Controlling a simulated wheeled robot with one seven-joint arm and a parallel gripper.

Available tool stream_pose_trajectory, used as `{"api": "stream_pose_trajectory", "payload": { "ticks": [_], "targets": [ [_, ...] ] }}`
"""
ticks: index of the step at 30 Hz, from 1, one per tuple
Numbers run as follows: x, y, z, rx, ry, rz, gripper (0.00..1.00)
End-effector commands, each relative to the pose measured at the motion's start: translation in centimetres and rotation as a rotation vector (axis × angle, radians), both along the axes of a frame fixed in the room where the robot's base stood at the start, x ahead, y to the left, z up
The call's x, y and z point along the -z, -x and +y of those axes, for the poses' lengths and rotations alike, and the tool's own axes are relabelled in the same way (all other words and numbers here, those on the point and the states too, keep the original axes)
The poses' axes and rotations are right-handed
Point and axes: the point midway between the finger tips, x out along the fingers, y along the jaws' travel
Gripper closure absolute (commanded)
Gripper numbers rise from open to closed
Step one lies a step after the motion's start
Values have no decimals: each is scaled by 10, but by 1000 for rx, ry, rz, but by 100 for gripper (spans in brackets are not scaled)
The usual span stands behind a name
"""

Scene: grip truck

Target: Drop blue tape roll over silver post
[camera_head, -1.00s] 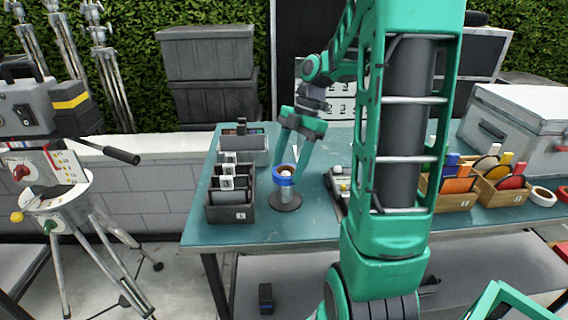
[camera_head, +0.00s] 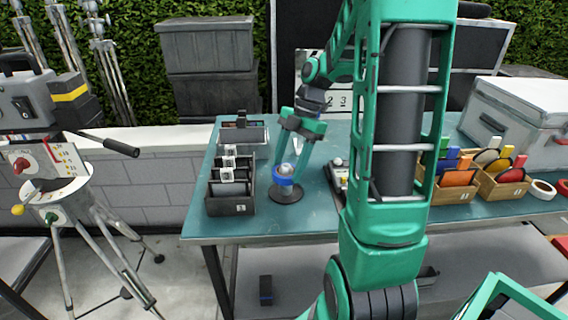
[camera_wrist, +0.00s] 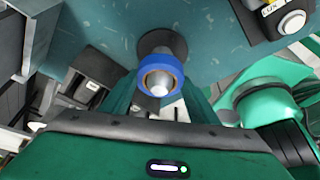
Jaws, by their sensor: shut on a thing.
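The blue tape roll (camera_head: 287,191) is around the silver post (camera_head: 286,170), whose rounded top sticks up above the roll. The post stands on a dark round base (camera_head: 288,207) on the teal table, and the roll appears a little above that base. My gripper (camera_head: 288,181) points down with its fingers on either side of the roll, shut on it. In the wrist view, the blue roll (camera_wrist: 174,71) shows its brown core, with the silver post top (camera_wrist: 159,89) inside the ring. The lower post is mostly hidden by the roll.
A dark divided box (camera_head: 231,206) stands close left of the post. A small device with a knob (camera_head: 338,176) sits close right. Wooden boxes of coloured tools (camera_head: 458,203) stand on the right of the teal table (camera_head: 310,220). The table in front of the base is clear.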

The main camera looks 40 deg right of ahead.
Motion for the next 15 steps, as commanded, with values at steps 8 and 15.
{"api": "stream_pose_trajectory", "payload": {
  "ticks": [8,15],
  "targets": [
    [7,0,0,0,-1,0,68],
    [13,0,0,1,-1,0,68]
  ]
}}
